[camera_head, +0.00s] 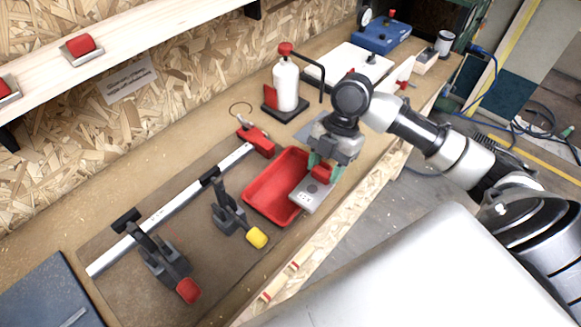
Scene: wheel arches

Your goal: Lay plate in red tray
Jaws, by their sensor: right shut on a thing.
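The red tray (268,187) sits on the workbench near its front edge. My right gripper (318,172) comes in from the right and is above the tray's right end. It is shut on a small grey plate (311,196) with a few dark holes. A red part shows between the fingers, next to the plate. The plate overlaps the tray's right rim in this view; I cannot tell whether it touches the tray. My left gripper is not in view.
Clamps with yellow (257,238) and red (188,290) grips stand left of the tray. A long metal bar clamp (165,212) lies behind them. A white bottle (286,84) stands behind the tray, and a blue box (383,37) stands far back.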

